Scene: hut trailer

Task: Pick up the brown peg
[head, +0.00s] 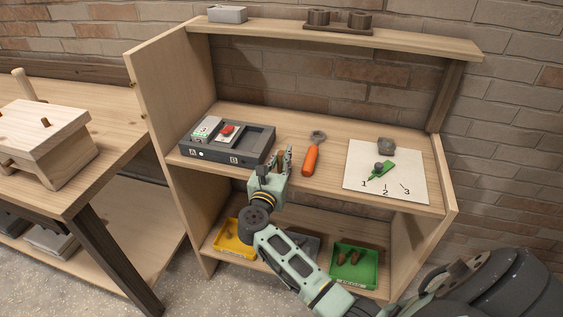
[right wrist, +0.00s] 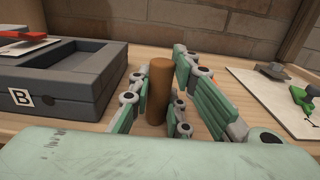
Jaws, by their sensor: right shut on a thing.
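My right gripper (head: 281,160) is at the front of the middle shelf (head: 330,190), between the grey box and the orange tool. In the right wrist view, a brown peg (right wrist: 160,88) stands upright between the green fingers, and the gripper is shut on it. The peg's lower end is near the shelf surface; I cannot tell whether it touches. In the head view the fingers hide this peg. My left gripper is not in view.
A grey box (head: 262,146) marked A and B is left of the gripper. An orange-handled wrench (head: 311,158) and a numbered white sheet (head: 408,177) are to the right. Below are a yellow bin (head: 219,243) and a green bin (head: 370,277) with brown pieces. A workbench (head: 110,115) stands left.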

